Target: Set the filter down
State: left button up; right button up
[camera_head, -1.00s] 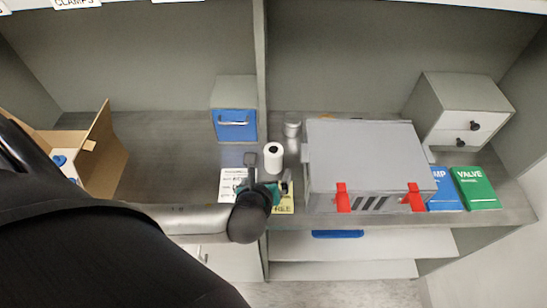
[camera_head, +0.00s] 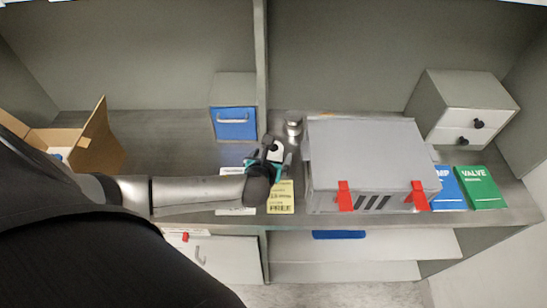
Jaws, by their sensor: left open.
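The filter, a white cylinder with a dark hole in its top (camera_head: 276,152), stands on the grey counter (camera_head: 170,150) in front of the vertical divider. It is partly hidden behind my left gripper. My left gripper (camera_head: 272,156), dark with teal parts, is open and sits right at the filter. One finger overlaps the filter's left side in the picture. I cannot tell whether the fingers touch it. My right gripper is not in view.
A grey case with red latches (camera_head: 365,160) stands close on the right, with a small metal jar (camera_head: 293,124) behind. A yellow label (camera_head: 281,197) lies in front. A blue-fronted box (camera_head: 235,122) is behind left, an open carton (camera_head: 90,150) far left. Blue (camera_head: 446,188) and green (camera_head: 480,187) manuals lie right.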

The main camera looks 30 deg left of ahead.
pick_arm(q)
jog(key=shift+b+x, duration=0.65)
jog(key=shift+x, duration=1.9)
jog(key=shift+w+r, duration=0.1)
grip_shut()
jog(key=shift+r, duration=0.1)
jog(key=shift+r, duration=0.35)
jog(key=r, duration=0.2)
jog(key=r+p, duration=0.1)
jog(key=r, duration=0.1)
jog(key=r+p, duration=0.1)
jog(key=r, duration=0.1)
jog(key=shift+s+a+r, duration=0.1)
jog(key=shift+s+r, duration=0.2)
jog(key=shift+s, duration=0.1)
jog(key=s+a, duration=0.2)
jog(key=s, duration=1.7)
jog(key=shift+a+f, duration=0.2)
jog(key=shift+a, duration=0.1)
